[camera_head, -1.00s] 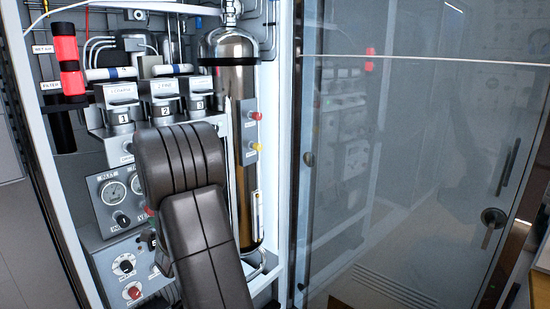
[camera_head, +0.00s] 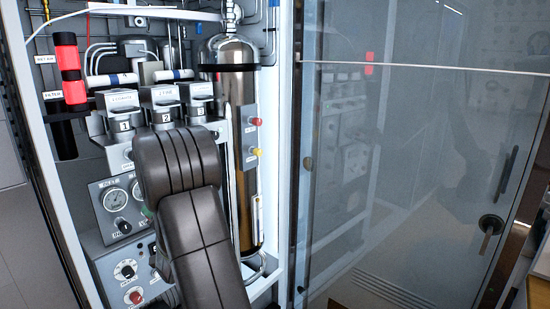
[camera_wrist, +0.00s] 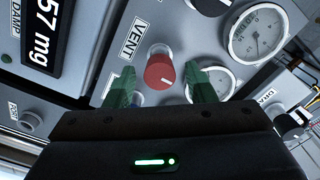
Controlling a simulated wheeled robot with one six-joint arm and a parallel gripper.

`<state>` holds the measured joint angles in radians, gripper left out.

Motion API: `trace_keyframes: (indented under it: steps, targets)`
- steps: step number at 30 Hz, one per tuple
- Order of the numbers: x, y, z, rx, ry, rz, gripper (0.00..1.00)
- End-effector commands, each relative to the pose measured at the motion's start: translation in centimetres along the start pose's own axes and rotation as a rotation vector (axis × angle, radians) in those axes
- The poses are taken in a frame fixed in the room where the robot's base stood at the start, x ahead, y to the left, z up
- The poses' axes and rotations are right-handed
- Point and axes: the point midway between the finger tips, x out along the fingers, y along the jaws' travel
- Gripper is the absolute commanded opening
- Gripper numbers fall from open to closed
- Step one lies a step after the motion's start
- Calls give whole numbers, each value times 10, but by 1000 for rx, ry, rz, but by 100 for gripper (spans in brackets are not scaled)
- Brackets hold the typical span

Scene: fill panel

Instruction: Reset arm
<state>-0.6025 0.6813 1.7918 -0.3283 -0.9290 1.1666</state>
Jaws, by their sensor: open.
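In the wrist view my gripper (camera_wrist: 163,90) shows with its two green fingers apart. A red knob (camera_wrist: 160,67) beside the VENT label (camera_wrist: 128,40) shows between and just beyond the fingertips. Whether a finger touches it I cannot tell. Nothing is seen held. In the head view my dark padded arm covers part of the fill panel (camera_head: 110,262), and the gripper is hidden behind it.
Pressure gauges (camera_wrist: 257,35) and a display reading 57 mg (camera_wrist: 40,40) surround the knob. In the head view a steel cylinder (camera_head: 237,100) stands right of the arm, with a glass door (camera_head: 420,150) farther right. A red-and-black cylinder (camera_head: 70,70) is at upper left.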

Motion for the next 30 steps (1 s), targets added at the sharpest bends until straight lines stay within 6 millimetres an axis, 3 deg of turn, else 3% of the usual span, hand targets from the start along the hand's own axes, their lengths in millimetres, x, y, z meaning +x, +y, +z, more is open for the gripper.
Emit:
trace_keyframes:
  steps: [15,30]
  targets:
    - [0,-3,-1,-366,-2,1,50]
    - [0,-1,1,-445,0,0,50]
